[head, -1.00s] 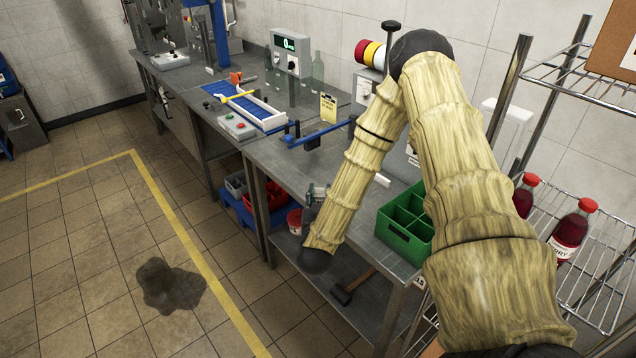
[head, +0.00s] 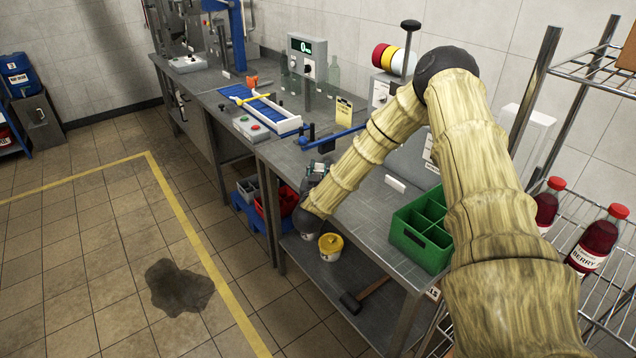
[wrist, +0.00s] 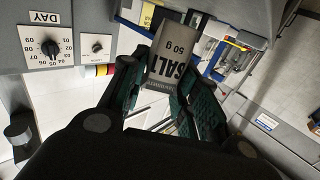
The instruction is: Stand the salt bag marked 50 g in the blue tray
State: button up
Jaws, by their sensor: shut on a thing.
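The salt bag (wrist: 176,58), grey and white and marked "SALT 50 g", shows in the wrist view with its print upside down. My gripper (wrist: 158,82) is shut on it, with dark green ribbed fingers on either side of its lower part in the picture. In the head view my gripper (head: 318,171) is small, beside the near edge of the steel bench, partly behind my arm; the bag cannot be made out there. A blue tray-like base (head: 240,205) holding grey and red bins stands low under the bench; I cannot tell whether it is the blue tray.
A green divided crate (head: 421,250) stands at the bench's right end. A blue clamp (head: 330,138), a sign (head: 344,110) and a blue roller section (head: 262,108) are further back. Wire shelving is at right.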

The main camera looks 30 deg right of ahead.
jog(key=shift+w+d+f, duration=0.1)
jog(key=shift+w, duration=0.25)
jog(key=shift+f+b, duration=1.15)
jog(key=shift+f, duration=0.5)
jog(key=shift+f, duration=0.1)
jog(key=o, duration=1)
